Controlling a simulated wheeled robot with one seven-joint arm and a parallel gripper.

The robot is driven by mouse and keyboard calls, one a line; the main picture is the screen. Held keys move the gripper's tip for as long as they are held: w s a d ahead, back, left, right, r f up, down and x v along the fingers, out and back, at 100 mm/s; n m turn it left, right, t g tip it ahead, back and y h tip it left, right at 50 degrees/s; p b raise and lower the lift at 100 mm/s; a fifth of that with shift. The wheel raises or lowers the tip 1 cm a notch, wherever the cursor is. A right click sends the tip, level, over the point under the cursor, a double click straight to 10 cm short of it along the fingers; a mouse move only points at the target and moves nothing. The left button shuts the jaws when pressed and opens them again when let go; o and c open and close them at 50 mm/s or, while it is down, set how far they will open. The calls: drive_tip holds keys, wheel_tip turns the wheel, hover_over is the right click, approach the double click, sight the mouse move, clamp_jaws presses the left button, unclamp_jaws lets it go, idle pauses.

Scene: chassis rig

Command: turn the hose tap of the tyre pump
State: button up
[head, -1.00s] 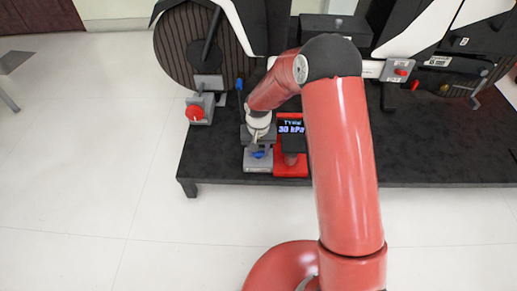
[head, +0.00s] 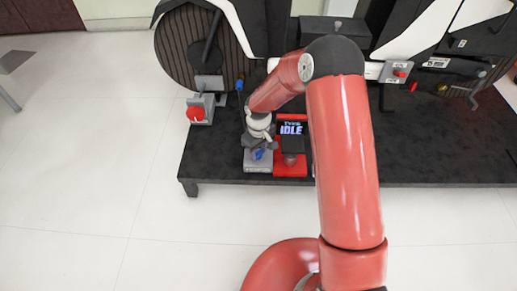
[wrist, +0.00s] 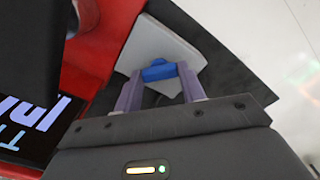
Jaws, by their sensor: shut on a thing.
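The hose tap (head: 259,154) is a small blue handle on a grey block (head: 257,167) at the front edge of the black platform, beside the red tyre pump (head: 291,170). The pump's display (head: 291,128) reads IDLE. My gripper (head: 260,146) is over the tap from above. In the wrist view the blue handle (wrist: 159,71) sits between the two purple-grey fingers of my gripper (wrist: 157,80), which are shut on it. The grey block (wrist: 160,47) shows around the handle, and the red pump (wrist: 92,50) is at left. The tap's body below the handle is hidden.
A red knob (head: 195,113) on a grey bracket stands left of the pump, by a large wheel (head: 195,50). The black platform (head: 440,150) is clear at right. My arm covers the middle of the head view. White floor lies open in front and left.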

sight(259, 152)
drive_tip(key=shift+n, duration=0.4)
drive_tip(key=o, duration=1)
drive_tip(key=shift+r+p, duration=0.7)
drive_tip(key=shift+r, duration=3.2)
